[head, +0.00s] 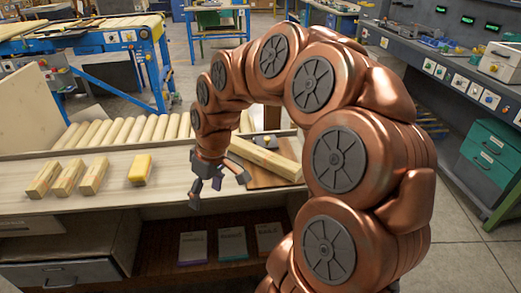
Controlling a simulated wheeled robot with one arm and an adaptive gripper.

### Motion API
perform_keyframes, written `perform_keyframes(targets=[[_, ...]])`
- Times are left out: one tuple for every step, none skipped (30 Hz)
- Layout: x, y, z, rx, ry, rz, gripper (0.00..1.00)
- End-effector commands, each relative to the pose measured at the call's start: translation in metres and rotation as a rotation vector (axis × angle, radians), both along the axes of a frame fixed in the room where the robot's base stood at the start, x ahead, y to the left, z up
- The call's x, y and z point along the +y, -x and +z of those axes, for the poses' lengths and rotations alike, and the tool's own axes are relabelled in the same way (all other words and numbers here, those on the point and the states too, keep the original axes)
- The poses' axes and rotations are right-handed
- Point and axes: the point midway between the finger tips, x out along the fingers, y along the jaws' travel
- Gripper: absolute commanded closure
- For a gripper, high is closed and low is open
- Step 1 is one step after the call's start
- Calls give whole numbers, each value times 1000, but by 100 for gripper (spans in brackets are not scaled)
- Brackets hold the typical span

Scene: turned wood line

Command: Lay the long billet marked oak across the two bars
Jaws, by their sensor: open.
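My gripper (216,188) is open and empty, with its fingers pointing down above the front of the pale bench. A long pale billet (265,158) lies at an angle to the right of my gripper, on or over a brown board (258,178). My arm hides part of the area around it. Three shorter pale billets (42,179), (68,178), (95,176) lie side by side at the left, with dark marks too small to read. A yellower block (140,168) lies between them and my gripper. I cannot make out the two bars.
Several wooden rollers (120,132) run along the back of the bench (115,193). A small metal object (270,141) is behind the long billet. Under the bench are a drawer (60,274) and a shelf with labelled cards (232,243). The bench between yellow block and gripper is bare.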

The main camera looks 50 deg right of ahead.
Motion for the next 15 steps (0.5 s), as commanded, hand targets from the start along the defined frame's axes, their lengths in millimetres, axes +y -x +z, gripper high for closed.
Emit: perform_keyframes(targets=[[-22, -17, 9, -31, -12, -11, 24], [-36, -25, 12, -52, -11, -15, 24], [-55, -35, 13, -76, -14, -20, 24], [-70, -42, 14, -93, -14, -25, 24], [-85, -49, 16, -114, -11, -32, 24], [-108, -56, 16, -140, -6, -44, 24], [-124, -60, 16, -155, -1, -51, 24], [-140, -63, 15, -170, 5, -60, 24], [-162, -66, 14, -190, 14, -72, 24], [-177, -67, 13, -201, 22, -84, 24], [-192, -67, 11, -210, 29, -92, 24], [-209, -66, 9, -221, 37, -103, 24], [-221, -65, 7, -227, 43, -111, 24], [-232, -64, 6, -234, 51, -117, 24], [-245, -62, 4, -240, 60, -127, 24]])
